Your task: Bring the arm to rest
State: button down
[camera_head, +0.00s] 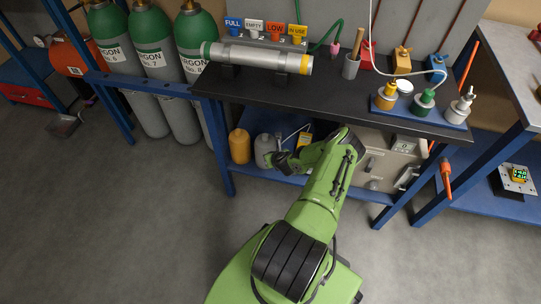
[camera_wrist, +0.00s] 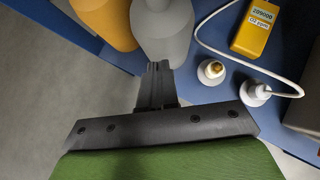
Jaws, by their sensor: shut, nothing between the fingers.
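My green arm reaches forward from my base, with its links bent low in front of the black bench. My gripper (camera_wrist: 157,70) is shut and empty in the wrist view, its dark fingers together. In that view the fingertips lie just in front of a grey bottle (camera_wrist: 163,28) on the blue lower shelf; I cannot tell whether they touch it. In the head view my gripper (camera_head: 272,160) is small and dark beside the grey bottle (camera_head: 263,150).
An orange bottle (camera_head: 239,146) stands left of the grey one. A yellow meter (camera_wrist: 255,28) with a white cable lies on the shelf. The black bench top (camera_head: 340,100) holds a silver cylinder (camera_head: 262,60) and several small bottles. Green-topped argon cylinders (camera_head: 152,40) stand left. Grey floor is free at front left.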

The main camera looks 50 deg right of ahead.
jog(key=p+v, duration=0.3)
jog(key=v, duration=0.5)
jog(key=shift+d+r, duration=0.2)
jog(key=w+a+r+n+y+p, duration=0.1)
jog(key=w+a+r+n+y, duration=0.2)
jog(key=r+n, duration=0.5)
jog(key=w+a+r+n+y+p, duration=0.15)
jog(key=w+a+r+n, duration=0.25)
jog(key=w+r+n, duration=0.45)
jog(key=s+a+r+n+g+p, duration=0.1)
jog(key=a+r+n, duration=0.35)
jog(key=r, duration=0.35)
jog(key=s+a+r+n+g+p, duration=0.1)
jog(key=a+r+n, duration=0.35)
jog(key=r, duration=0.45)
jog(key=s+a+r+n+p, duration=0.1)
jog(key=s+a+r+n, duration=0.25)
jog(key=a+r, duration=0.3)
jog(key=s+a+r+n+p, duration=0.1)
jog(key=s+a+r+n, duration=0.1)
jog(key=a+r+n, duration=0.4)
jog(key=s+a+r+n+p, duration=0.1)
jog(key=s+a+r+n, duration=0.2)
jog(key=s, duration=0.5)
jog(key=s+a+r+n+p, duration=0.1)
jog(key=s+a+r+n, duration=0.2)
jog(key=s+r, duration=0.3)
jog(key=shift+s+a+n, duration=0.25)
jog(key=shift+s+n, duration=0.35)
jog(key=shift+s, duration=0.4)
